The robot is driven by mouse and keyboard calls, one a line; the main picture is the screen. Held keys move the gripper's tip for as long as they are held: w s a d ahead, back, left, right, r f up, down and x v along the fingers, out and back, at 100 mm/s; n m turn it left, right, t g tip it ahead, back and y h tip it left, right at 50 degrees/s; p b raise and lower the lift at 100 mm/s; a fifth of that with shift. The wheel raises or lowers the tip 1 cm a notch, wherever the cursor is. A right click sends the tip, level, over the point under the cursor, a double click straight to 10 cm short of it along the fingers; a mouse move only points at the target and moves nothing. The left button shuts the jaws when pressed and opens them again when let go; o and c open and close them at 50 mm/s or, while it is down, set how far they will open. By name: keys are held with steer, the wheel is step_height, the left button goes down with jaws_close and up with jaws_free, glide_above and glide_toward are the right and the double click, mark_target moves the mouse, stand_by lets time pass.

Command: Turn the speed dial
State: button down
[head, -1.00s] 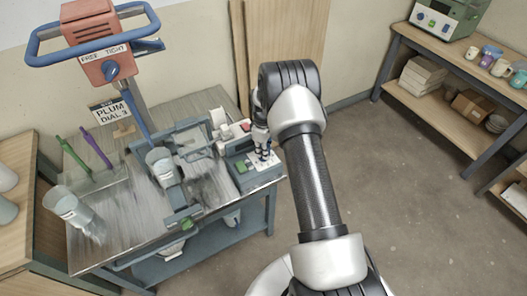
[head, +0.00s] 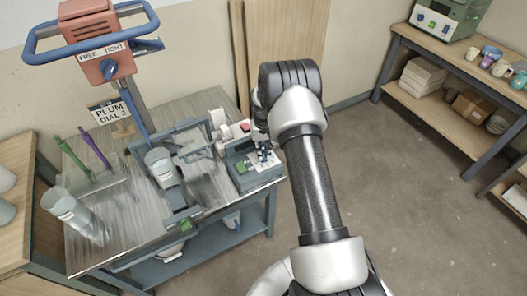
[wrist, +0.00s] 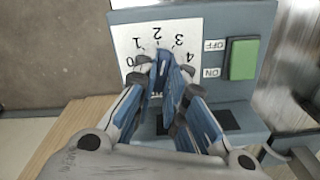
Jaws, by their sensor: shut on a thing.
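The speed dial's white scale plate (wrist: 128,38) shows upside down in the wrist view, with the numbers 0 to 4. It lies on the grey-blue control box (wrist: 262,16), which shows in the head view (head: 237,152) at the table's right end. My gripper (wrist: 170,78) is over the plate, its fingers shut on the dial knob. The fingers mostly hide the knob, and I cannot tell which number it points to. In the head view my gripper (head: 264,157) is partly hidden by my arm. A sign (head: 111,112) reads "PLUM DIAL 3".
A green switch (wrist: 243,59) marked ON and OFF sits beside the scale. A red button (head: 246,127) is behind the box. The floor at right is clear.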

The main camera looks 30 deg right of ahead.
mark_target(264, 153)
steer(key=shift+m, duration=2)
steer(key=c, duration=1.6)
jaws_free()
steer(key=shift+c, duration=0.2)
step_height(264, 153, up, 12)
